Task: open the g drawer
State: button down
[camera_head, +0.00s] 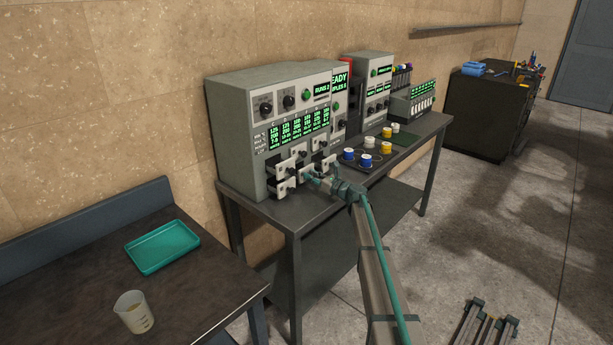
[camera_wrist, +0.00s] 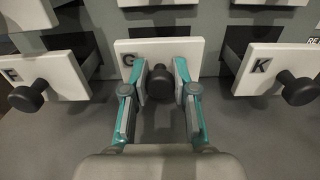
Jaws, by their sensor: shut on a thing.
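The G drawer (camera_wrist: 187,48) shows in the middle of the wrist view, a white front with a "G" label and a black round knob (camera_wrist: 160,82). My gripper (camera_wrist: 161,80) has a teal finger on each side of that knob and is shut on it. The G front stands out from the cabinet, with dark space behind it. In the head view my gripper (camera_head: 309,175) reaches the lower drawers of the grey cabinet (camera_head: 235,130); the G drawer is hard to make out there.
The F drawer (camera_wrist: 60,75) and K drawer (camera_wrist: 270,70), with black knobs, stand out on either side of my gripper. White and coloured containers (camera_head: 367,143) stand on the bench to the right. A teal tray (camera_head: 162,246) and a beaker (camera_head: 133,312) are on the near left table.

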jog(key=c, duration=0.9)
grip_release()
jog(key=v, duration=1.2)
